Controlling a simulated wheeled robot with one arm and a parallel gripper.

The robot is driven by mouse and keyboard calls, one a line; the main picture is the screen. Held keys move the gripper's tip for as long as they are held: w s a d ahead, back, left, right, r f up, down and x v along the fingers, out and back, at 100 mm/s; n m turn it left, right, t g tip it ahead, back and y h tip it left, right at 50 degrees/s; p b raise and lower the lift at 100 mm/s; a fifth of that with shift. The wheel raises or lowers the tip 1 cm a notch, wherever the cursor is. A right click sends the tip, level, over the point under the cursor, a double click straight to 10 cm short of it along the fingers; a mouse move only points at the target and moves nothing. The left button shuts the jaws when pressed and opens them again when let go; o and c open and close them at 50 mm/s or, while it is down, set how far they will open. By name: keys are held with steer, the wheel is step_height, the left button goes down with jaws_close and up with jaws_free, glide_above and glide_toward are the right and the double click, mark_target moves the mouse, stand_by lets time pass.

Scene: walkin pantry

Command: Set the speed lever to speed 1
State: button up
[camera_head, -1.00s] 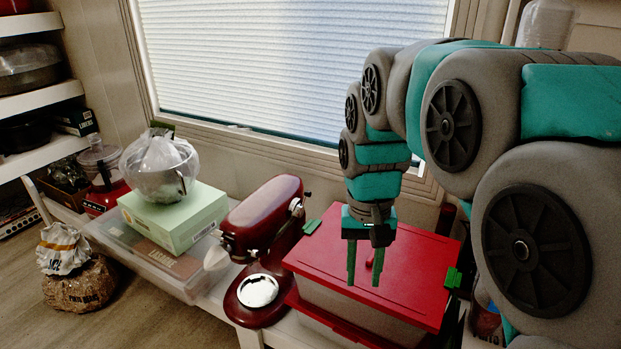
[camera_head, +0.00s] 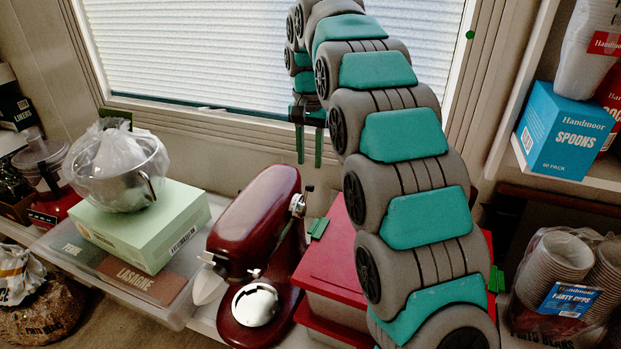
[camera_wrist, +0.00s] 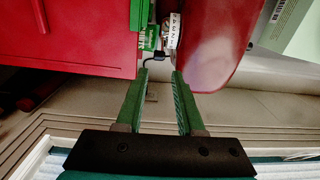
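The red stand mixer (camera_head: 257,215) stands on the low shelf, its head pointing toward the lower left. A silver fitting with a small dark knob (camera_head: 309,188) shows on its right side, by the bin. In the wrist view the mixer's red body (camera_wrist: 212,40) is at the top right, with a pale marked plate (camera_wrist: 170,32) on its side. A thin black bent piece (camera_wrist: 152,56), likely the speed lever, sticks out from there toward the bin. My gripper (camera_head: 309,162) is open and empty behind the mixer; in the wrist view its fingertips (camera_wrist: 160,76) are just short of the black piece, apart from it.
A red-lidded bin (camera_head: 328,265) with green latches stands close to the mixer's right, leaving a narrow gap. A green box (camera_head: 140,225) with a bagged steel bowl (camera_head: 118,170) is at left. The window wall is close behind my gripper.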

mark_target(303, 203)
steer(key=shift+s+f, duration=0.1)
steer(key=shift+f, duration=3.65)
jaws_close()
